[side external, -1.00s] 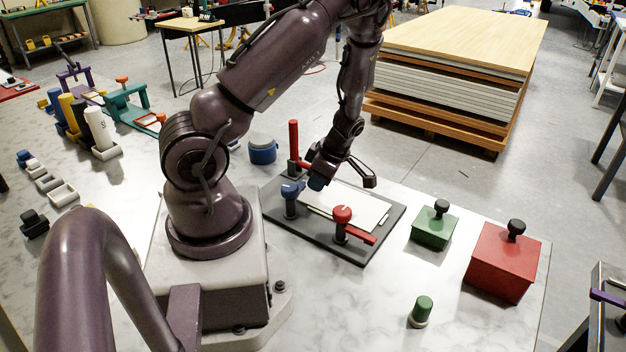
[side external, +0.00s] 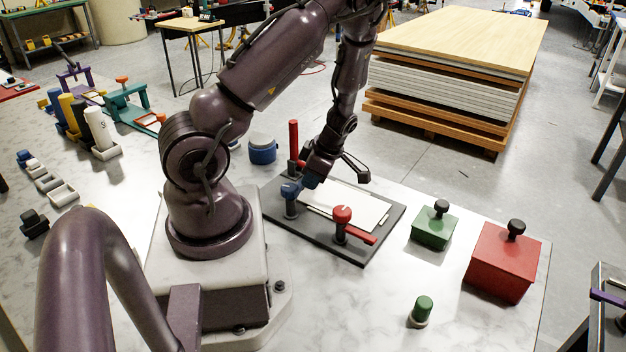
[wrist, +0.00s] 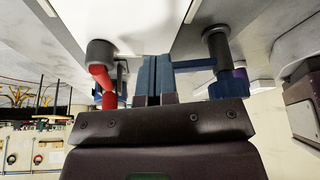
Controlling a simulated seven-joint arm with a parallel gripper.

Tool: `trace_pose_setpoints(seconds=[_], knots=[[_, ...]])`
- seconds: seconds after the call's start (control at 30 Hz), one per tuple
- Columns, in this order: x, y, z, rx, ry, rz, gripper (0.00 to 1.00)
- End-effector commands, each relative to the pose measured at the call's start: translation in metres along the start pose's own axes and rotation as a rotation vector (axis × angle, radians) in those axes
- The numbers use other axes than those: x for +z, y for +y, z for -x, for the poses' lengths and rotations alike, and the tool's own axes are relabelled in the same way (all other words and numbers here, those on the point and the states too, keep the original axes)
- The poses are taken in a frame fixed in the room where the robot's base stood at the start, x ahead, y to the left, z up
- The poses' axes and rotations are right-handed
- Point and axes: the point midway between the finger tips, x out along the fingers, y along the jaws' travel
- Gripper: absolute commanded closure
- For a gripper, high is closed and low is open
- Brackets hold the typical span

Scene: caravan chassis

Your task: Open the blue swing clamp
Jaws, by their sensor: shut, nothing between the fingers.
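The blue swing clamp (side external: 291,190) stands on the left front side of a dark base plate (side external: 362,252), its blue knob on top of a dark post. In the wrist view its blue arm (wrist: 194,66) reaches from the post toward my fingers. My gripper (side external: 312,183) is low over the plate, just right of the clamp's knob. In the wrist view the gripper's blue fingers (wrist: 153,72) are together with nothing between them. The tip of the clamp arm is close beside the right finger; I cannot tell whether they touch.
A red clamp (side external: 342,216) stands at the plate's front, and a tall red handle (side external: 293,140) at its back. A pale sheet (side external: 352,207) lies on the plate. A green box (side external: 433,228), a red box (side external: 502,262) and a green-topped cylinder (side external: 422,308) stand to the right.

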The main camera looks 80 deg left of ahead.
Motion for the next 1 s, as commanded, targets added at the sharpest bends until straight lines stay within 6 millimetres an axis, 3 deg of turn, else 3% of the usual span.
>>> trace_pose_setpoints(seconds=[0.37,1.0], knots=[[-0.009,0.004,-0.004,-0.047,0.002,0.118,1.00],[-0.048,0.003,-0.019,-0.266,0.003,0.665,1.00]])
